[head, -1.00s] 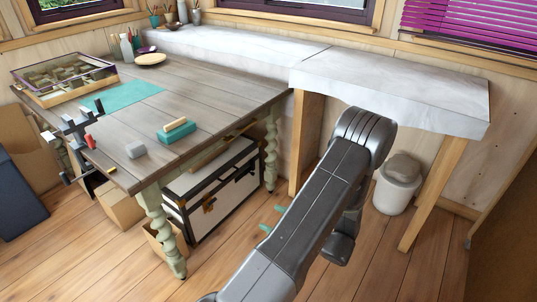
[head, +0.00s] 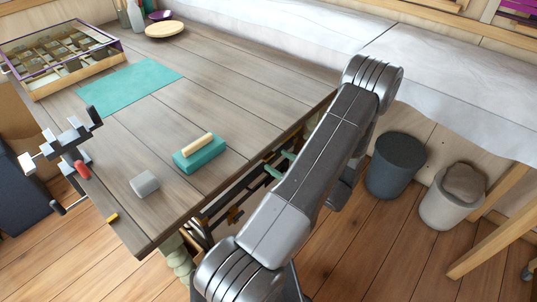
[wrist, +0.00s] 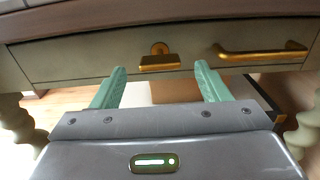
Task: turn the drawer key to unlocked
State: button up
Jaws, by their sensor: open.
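The brass drawer key (wrist: 158,62) sits in a round lock on the drawer front (wrist: 90,60) in the wrist view. Its flat bow lies level, left of the brass drawer handle (wrist: 262,51). My gripper (wrist: 160,80) is open and empty, with its green fingers pointing at the drawer front. The key is between the finger lines and beyond the fingertips; I cannot tell the exact gap. In the head view my gripper (head: 281,164) is beside the table's right edge, and the key is hidden there.
Two bins, one dark (head: 396,165) and one pale (head: 450,200), stand right of my arm.

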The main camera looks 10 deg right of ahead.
aim_at(271, 157)
jog(key=shift+x, duration=2.65)
jog(key=c, duration=1)
